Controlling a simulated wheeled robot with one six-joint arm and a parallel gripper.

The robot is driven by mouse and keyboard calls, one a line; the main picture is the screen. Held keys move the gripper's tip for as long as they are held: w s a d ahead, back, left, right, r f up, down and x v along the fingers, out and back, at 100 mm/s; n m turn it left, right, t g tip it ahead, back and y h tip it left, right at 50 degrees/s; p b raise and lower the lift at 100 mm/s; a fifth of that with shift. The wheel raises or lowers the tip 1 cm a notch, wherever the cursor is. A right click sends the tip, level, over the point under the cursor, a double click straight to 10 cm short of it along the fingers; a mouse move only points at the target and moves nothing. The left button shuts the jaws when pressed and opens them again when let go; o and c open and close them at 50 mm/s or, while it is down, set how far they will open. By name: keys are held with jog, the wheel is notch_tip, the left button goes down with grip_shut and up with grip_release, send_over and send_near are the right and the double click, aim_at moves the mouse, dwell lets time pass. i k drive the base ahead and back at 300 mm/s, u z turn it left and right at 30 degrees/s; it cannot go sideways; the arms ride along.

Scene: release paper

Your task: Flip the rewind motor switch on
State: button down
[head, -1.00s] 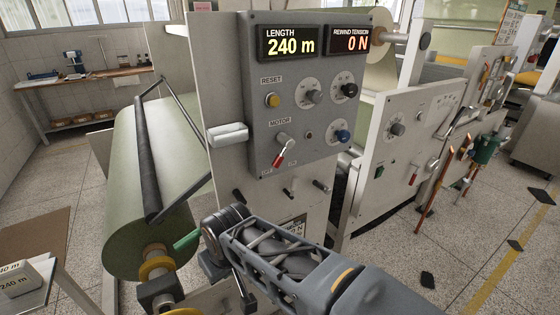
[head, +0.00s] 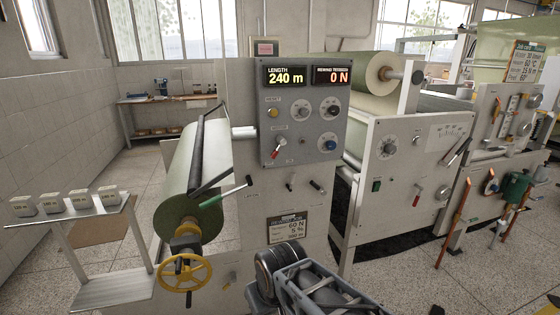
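The rewind motor switch (head: 277,149) is a small lever with a red tip on the grey control panel (head: 303,155), below the yellow reset button (head: 272,113). Its lever slants down to the left. The panel's displays read 240 m and 0 N. My arm (head: 300,285) comes in at the bottom of the head view, well below the panel and apart from it. My gripper's fingers do not show; they seem to be below the picture edge.
A paper roll (head: 190,180) with a yellow handwheel (head: 186,273) stands left of the panel. A green-handled lever (head: 228,193) sticks out below it. A shelf stand (head: 110,290) is at the lower left. Another machine panel (head: 410,165) with a red lever stands right.

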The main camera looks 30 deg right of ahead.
aim_at(280, 139)
jog(key=u, duration=0.75)
jog(key=i, duration=1.5)
jog(key=z, duration=0.5)
